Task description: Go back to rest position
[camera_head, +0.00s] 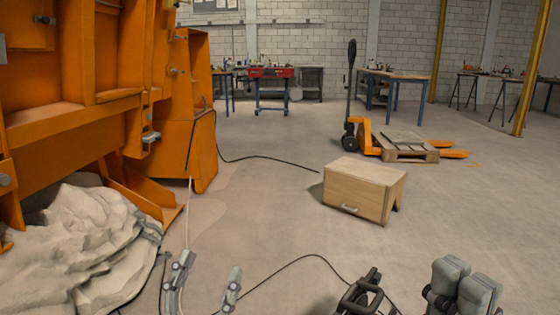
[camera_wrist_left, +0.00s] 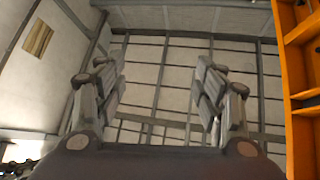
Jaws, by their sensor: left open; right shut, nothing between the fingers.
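My left gripper (camera_head: 208,269) is at the bottom of the head view, its two grey fingers wide apart with only floor seen between them. In the left wrist view the same gripper (camera_wrist_left: 161,62) points up toward the ceiling, open and empty. My right gripper (camera_head: 466,281) is at the bottom right of the head view, its two grey fingers together with nothing held. Both grippers appear clear of the furniture.
A wooden box (camera_head: 362,190) stands mid-floor; an orange pallet jack (camera_head: 366,138) with a pallet is behind. A black cable (camera_head: 265,158) crosses the floor. Open floor lies right.

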